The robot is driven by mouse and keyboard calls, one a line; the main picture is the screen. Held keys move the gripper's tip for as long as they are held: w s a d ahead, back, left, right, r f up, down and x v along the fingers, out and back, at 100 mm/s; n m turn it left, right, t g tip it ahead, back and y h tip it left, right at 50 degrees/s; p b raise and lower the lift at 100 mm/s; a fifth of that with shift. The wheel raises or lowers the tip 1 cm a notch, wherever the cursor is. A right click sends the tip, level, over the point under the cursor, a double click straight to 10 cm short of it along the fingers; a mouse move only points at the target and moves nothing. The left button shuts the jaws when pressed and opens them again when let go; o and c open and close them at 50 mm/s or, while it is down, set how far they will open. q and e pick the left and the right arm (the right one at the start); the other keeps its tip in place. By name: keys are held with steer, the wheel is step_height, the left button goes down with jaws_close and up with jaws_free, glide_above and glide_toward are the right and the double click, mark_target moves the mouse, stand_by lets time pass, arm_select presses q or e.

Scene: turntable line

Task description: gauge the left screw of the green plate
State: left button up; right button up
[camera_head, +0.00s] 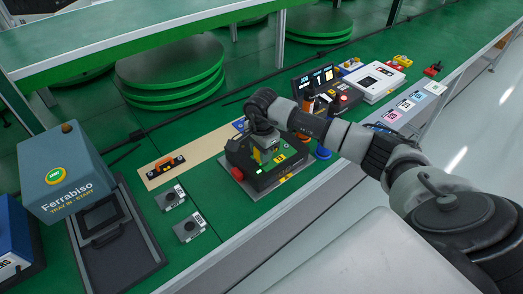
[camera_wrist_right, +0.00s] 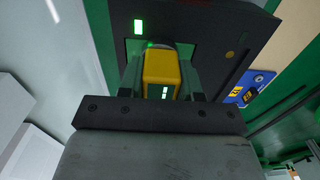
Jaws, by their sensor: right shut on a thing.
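My right gripper (camera_wrist_right: 165,85) is shut on a yellow gauge tool (camera_wrist_right: 172,75) with a small lit green display. In the head view my right gripper (camera_head: 262,140) is over a black station (camera_head: 270,178), and the yellow tool (camera_head: 257,156) shows just below it. The tool's tip points down into the station's recess; I cannot tell whether it touches anything. Green surface shows around the tool there, but the green plate's outline and its left screw are hidden by the gripper and tool. My left gripper is not in view.
The station has a red knob (camera_head: 237,174) and a lit green light. Two small grey labelled boxes (camera_head: 189,228) and an orange-black tool (camera_head: 165,166) on a beige strip lie left of it. A blue-grey box (camera_head: 62,172) and a dark tray (camera_head: 118,248) stand farther left.

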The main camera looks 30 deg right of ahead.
steer(key=o, duration=1.1)
steer(key=shift+o, duration=0.2)
steer(key=shift+r, duration=0.1)
step_height(320, 180, up, 11)
steer(key=shift+f+b, duration=0.15)
steer(key=shift+b, duration=0.65)
